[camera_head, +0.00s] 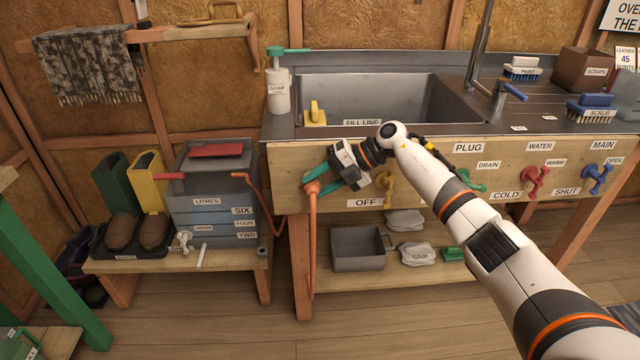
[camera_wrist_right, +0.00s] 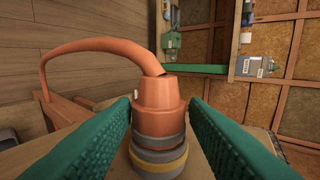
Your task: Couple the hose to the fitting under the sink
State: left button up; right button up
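The orange hose (camera_head: 312,240) rises from near the floor to the left end of the wooden sink panel. In the right wrist view its orange end collar (camera_wrist_right: 159,96) lies between my fingers, in line with grey and yellow rings (camera_wrist_right: 160,160) of what looks like the fitting. I cannot tell whether collar and fitting are locked together. My right gripper (camera_head: 316,182) has green fingers, one on each side of the collar. In the right wrist view my right gripper (camera_wrist_right: 160,100) shows narrow gaps beside the collar, so it looks open around it. My left gripper is out of view.
A yellow tap handle (camera_head: 387,186) sits on the panel just right of my gripper, above the OFF label. A grey tank (camera_head: 212,205) with a red-orange tube stands at left. A grey bin (camera_head: 358,262) is on the shelf below. The floor in front is clear.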

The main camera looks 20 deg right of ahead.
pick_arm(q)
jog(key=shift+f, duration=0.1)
pick_arm(e)
jog(key=o, duration=0.3)
jog(key=shift+d, duration=0.15)
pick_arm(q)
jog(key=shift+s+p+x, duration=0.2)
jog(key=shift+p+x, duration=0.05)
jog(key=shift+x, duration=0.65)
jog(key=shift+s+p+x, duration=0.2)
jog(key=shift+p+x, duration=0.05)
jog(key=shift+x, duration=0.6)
pick_arm(e)
jog(key=shift+v, duration=5.9)
